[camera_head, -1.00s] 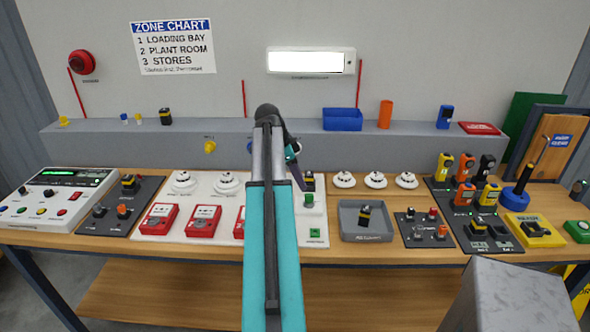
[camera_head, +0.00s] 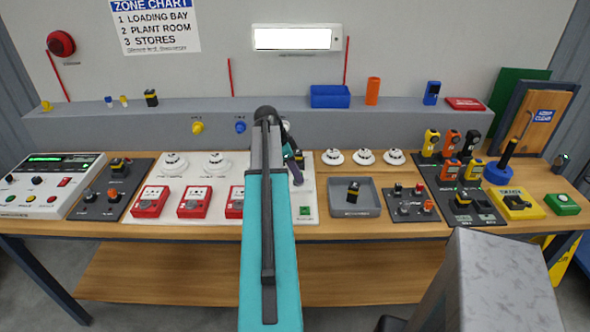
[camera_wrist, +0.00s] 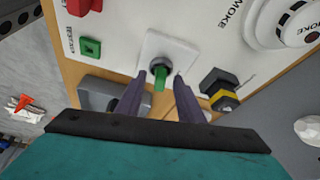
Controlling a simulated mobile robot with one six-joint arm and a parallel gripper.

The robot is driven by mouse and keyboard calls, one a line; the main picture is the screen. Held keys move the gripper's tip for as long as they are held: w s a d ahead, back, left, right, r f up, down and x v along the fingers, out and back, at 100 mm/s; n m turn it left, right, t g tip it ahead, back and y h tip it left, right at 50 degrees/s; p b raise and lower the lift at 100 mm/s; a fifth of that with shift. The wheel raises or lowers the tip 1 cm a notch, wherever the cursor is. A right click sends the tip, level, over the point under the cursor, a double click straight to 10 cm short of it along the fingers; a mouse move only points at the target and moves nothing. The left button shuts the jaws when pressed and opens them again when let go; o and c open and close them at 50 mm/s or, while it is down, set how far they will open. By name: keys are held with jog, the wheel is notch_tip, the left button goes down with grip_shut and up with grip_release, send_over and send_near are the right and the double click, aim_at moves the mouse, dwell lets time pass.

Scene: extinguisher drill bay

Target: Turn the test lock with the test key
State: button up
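The test lock is a white square plate (camera_wrist: 178,52) on the white board, with a dark round collar. A green key-like handle (camera_wrist: 160,76) stands out of the collar; I take it for the test key. My gripper (camera_wrist: 160,82) is open, one dark purple finger on each side of the green handle, with gaps on both sides. A black and yellow block (camera_wrist: 221,89) sits just right of the lock in the wrist view.
A green square button (camera_head: 305,211) is on the same board near the lock. Red call points (camera_head: 194,202) and white detectors (camera_head: 216,165) stand to the left. A grey tray (camera_head: 338,205) holding a black and yellow piece is close on the right.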

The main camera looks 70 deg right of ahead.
grip_shut()
jog(key=shift+s+a+n+h, duration=0.15)
jog(key=shift+n+h, duration=0.15)
jog(key=shift+n, duration=0.9)
jog(key=shift+t, duration=0.3)
jog(key=shift+n+t+h, duration=0.3)
jog(key=shift+n, duration=0.8)
